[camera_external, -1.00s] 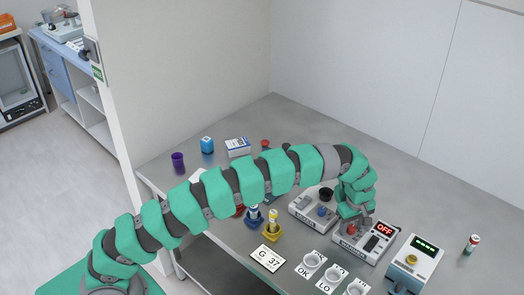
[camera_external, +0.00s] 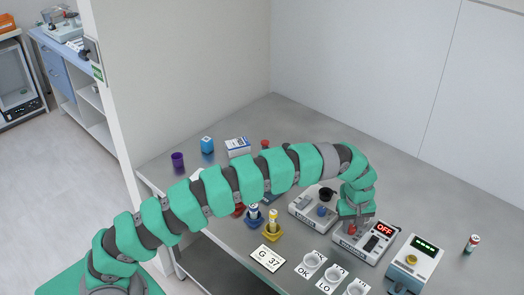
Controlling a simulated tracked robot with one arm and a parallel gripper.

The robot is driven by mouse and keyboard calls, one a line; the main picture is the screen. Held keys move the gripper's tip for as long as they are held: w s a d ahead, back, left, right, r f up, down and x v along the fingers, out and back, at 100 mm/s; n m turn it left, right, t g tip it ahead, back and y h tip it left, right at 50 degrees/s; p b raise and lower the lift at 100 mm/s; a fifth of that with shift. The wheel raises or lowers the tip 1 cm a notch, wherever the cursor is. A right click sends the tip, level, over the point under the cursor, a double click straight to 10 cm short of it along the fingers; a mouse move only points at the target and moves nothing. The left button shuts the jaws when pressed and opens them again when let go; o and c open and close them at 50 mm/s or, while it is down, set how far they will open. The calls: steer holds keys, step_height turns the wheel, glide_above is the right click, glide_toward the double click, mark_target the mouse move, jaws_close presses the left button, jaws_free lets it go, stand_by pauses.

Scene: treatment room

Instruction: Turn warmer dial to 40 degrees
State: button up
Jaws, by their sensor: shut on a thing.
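A white device (camera_external: 346,246) with a red-lit display (camera_external: 384,230) reading OFF stands on the steel table. It has a dark switch with a red part (camera_external: 371,243) on its front half. Its small label is too small to read with certainty. My gripper (camera_external: 354,226) points down over the left part of this device. It is shut on a small red knob (camera_external: 351,230), which looks like the dial; the fingers hide most of it. The dial's markings and pointer cannot be made out.
A device with a blue knob (camera_external: 322,211) stands close on the left, another with a green display (camera_external: 427,244) on the right. White cups (camera_external: 312,260) and a G 37 card (camera_external: 268,258) lie in front. A small bottle (camera_external: 472,243) stands far right.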

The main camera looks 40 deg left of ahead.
steer(key=m, duration=0.5)
steer(key=shift+m, duration=0.3)
steer(key=m, duration=0.5)
steer(key=shift+w, duration=0.1)
steer(key=m, duration=0.5)
steer(key=shift+m+p, duration=0.3)
steer(key=shift+m, duration=0.1)
steer(key=shift+m+g, duration=0.3)
steer(key=shift+m, duration=1.9)
steer(key=o, duration=1)
